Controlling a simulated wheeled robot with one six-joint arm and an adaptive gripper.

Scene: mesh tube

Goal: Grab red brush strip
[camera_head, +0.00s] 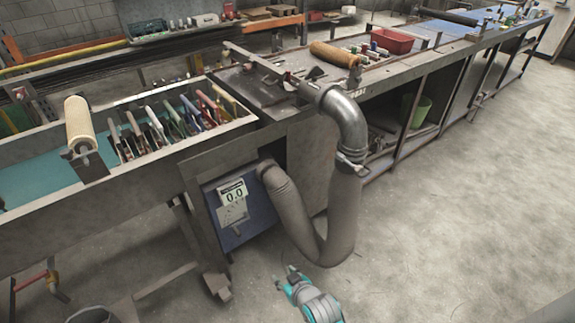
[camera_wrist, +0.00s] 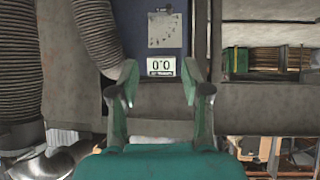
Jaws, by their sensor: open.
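Several upright brush strips with coloured edges stand in a row in the long trough at left in the head view. A reddish strip (camera_head: 209,104) is near the right end of the row; I cannot tell for sure that it is the red brush strip. My gripper (camera_head: 291,274) is at the bottom centre of the head view, low over the floor and well apart from the strips. In the wrist view my gripper (camera_wrist: 161,84) is open, its two fingers spread with nothing between them. No red strip can be made out in the wrist view.
A grey hose (camera_head: 340,215) hangs from the bench just beyond my gripper. A blue panel with a 0.0 display (camera_head: 233,193) is behind it. A red bin (camera_head: 391,41) sits on the bench. The floor at right is clear.

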